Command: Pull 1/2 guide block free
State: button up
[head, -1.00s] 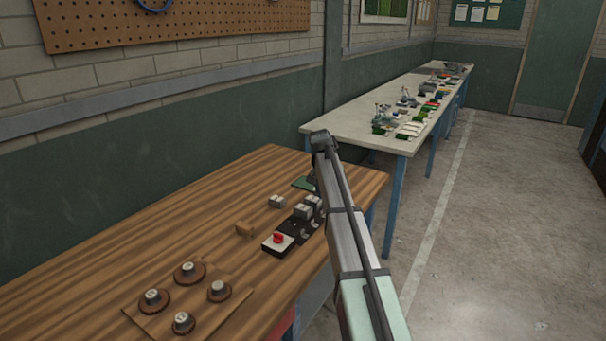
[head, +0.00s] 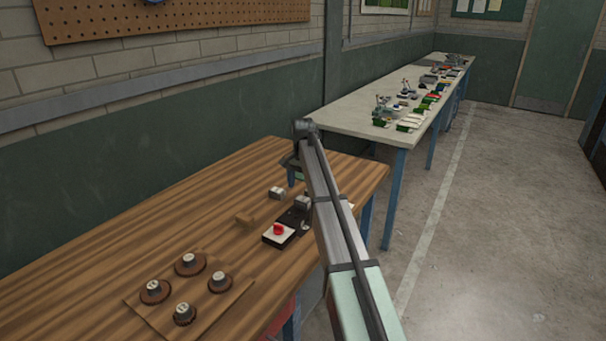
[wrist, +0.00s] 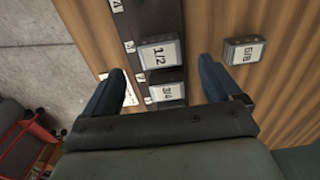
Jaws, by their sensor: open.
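The 1/2 guide block (wrist: 160,54) is a grey block with a white label, seated on a dark rail (wrist: 150,14) in the wrist view. The 3/4 block (wrist: 166,93) sits beside it on the same rail, nearer my gripper. My gripper (wrist: 162,72) is open and empty, its two dark blue fingers on either side of the rail. The fingertips appear just short of the 1/2 block in the picture; their height over it is unclear. In the head view my gripper (head: 292,164) hangs over the far end of the rail, partly hidden by my arm.
The 5/8 block (wrist: 244,50) lies on the wooden bench, just right of the right finger.

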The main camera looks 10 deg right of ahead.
aim_at(303, 199)
jog(key=shift+f, duration=3.15)
jog(key=c, duration=1)
